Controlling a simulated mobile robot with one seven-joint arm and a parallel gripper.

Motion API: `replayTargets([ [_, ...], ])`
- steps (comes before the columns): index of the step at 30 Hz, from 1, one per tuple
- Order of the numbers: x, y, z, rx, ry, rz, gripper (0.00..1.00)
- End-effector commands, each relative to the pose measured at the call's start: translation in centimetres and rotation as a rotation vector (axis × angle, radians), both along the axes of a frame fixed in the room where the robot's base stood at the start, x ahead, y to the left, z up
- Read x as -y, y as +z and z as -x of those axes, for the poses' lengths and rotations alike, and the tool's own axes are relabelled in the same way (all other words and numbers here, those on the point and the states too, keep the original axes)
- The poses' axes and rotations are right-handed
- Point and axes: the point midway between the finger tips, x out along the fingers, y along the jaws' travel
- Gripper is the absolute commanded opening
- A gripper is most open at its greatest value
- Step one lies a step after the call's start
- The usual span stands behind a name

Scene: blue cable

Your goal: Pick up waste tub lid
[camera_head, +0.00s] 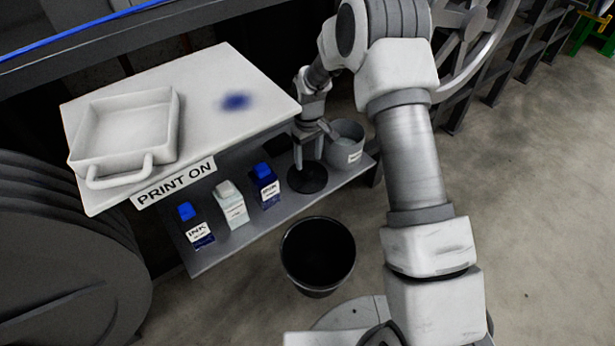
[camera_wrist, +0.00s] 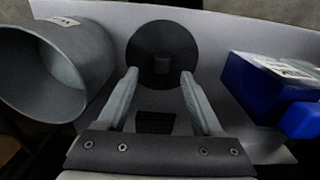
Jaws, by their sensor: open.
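The waste tub lid (camera_head: 307,180) is a round black disc lying flat on the lower grey shelf. In the wrist view the lid (camera_wrist: 161,40) shows ahead of my fingers, with a small block-like handle at its middle. My gripper (camera_head: 310,158) is open and empty above the lid. In the wrist view my gripper (camera_wrist: 160,74) has its two fingertips apart, one on each side of the handle's line; they do not appear closed on it. The waste tub (camera_head: 318,255), black and open-topped, stands on the floor in front of the shelf.
A grey bucket (camera_head: 345,145) stands close to the lid's right. A blue-capped ink bottle (camera_head: 265,185), a white bottle (camera_head: 231,204) and another ink bottle (camera_head: 196,226) stand left. The white table (camera_head: 200,85) above carries a white tray (camera_head: 127,130).

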Motion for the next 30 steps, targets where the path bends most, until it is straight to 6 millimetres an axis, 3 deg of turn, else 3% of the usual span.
replayTargets([
  [8, -0.3, -4.3, 0.1, -0.003, 0.0, 0.001, 0.68],
  [16, -0.3, -4.4, 0.1, -0.001, 0.0, 0.001, 0.66],
  [27, -0.3, -4.4, 0.1, -0.001, 0.0, 0.001, 0.0],
  [30, -0.3, -4.4, 0.1, -0.001, 0.0, 0.001, 0.0],
])
